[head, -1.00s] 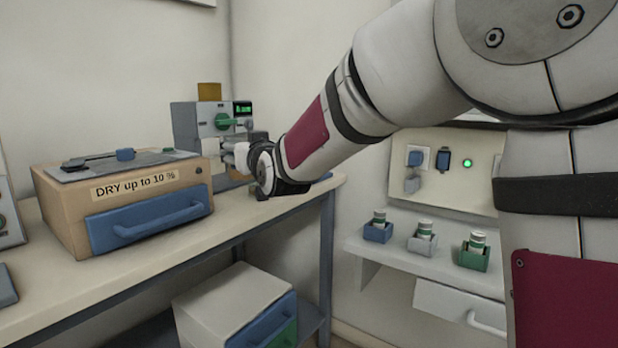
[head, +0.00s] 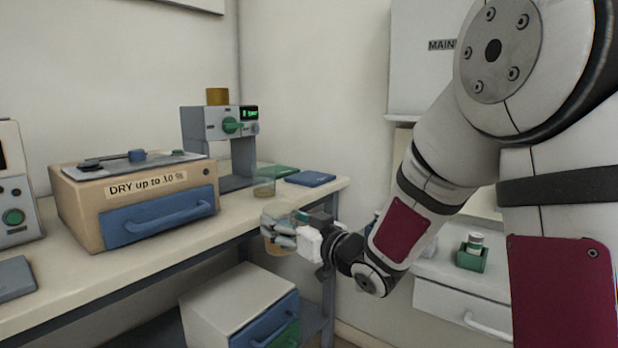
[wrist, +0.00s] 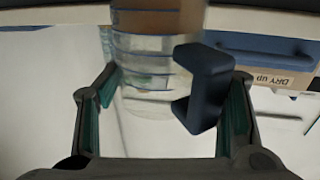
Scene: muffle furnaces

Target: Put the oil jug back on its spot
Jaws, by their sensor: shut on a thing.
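My gripper (head: 292,234) is in front of the bench edge, shut on the oil jug (head: 273,248). The jug shows only in part, with an amber tint behind the fingers. In the wrist view the jug (wrist: 145,70) is clear with blue rings, and its dark blue handle (wrist: 205,88) lies between my fingers (wrist: 170,112). The jug's base and its spot cannot be made out for certain.
The bench (head: 85,292) bears a tan box marked DRY (head: 90,225), a grey device with a green knob (head: 205,122), a clear cup (head: 264,187), a green pad (head: 284,170) and a blue pad (head: 311,179). A white drawer unit (head: 225,300) stands below.

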